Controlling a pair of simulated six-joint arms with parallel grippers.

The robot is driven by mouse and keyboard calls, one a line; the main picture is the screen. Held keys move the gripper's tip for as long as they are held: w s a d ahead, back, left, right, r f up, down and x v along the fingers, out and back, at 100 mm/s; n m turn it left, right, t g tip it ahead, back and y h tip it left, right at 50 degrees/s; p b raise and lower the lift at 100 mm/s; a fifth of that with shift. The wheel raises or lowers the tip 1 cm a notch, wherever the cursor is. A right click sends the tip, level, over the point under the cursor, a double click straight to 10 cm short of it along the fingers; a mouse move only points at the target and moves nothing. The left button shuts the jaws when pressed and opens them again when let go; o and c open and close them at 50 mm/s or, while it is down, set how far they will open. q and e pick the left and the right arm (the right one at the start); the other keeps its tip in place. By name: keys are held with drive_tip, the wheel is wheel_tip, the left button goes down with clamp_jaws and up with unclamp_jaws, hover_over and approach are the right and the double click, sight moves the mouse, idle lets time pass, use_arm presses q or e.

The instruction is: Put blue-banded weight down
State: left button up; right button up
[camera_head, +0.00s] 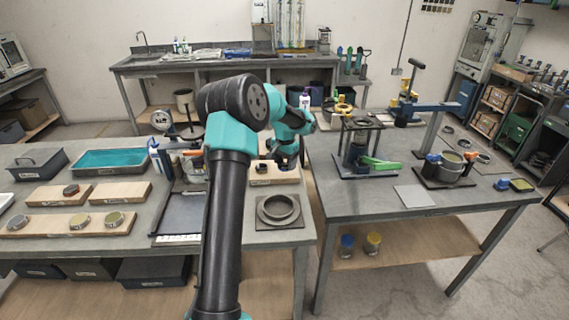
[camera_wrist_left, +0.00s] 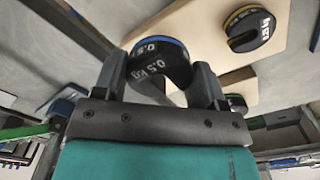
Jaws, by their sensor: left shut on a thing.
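My left gripper (camera_wrist_left: 160,78) is shut on the blue-banded weight (camera_wrist_left: 160,60), a black slotted disc marked 0.5 KG with a blue rim. A yellow-banded black weight (camera_wrist_left: 250,30) rests on the board. My right gripper is not in view.
Another dark weight (camera_wrist_left: 236,104) is partly hidden by my right finger in the wrist view. A grey ring on a square plate (camera_head: 280,209) stands in front of the board. The right table carries a black stand (camera_head: 357,145) and a grey pot (camera_head: 448,168).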

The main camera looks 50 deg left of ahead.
use_arm(q)
drive_tip(key=w+a, duration=0.3)
drive_tip(key=shift+w+a+f, duration=0.1)
drive_tip(key=shift+a+f, duration=0.05)
drive_tip(key=shift+a, duration=0.15)
drive_tip(key=shift+f, duration=0.1)
drive_tip(key=shift+f, duration=1.7)
drive_tip(key=shift+f, duration=0.15)
drive_tip(key=o, duration=1.2)
drive_tip(key=shift+o, duration=0.2)
wheel_tip(320, 180, up, 12)
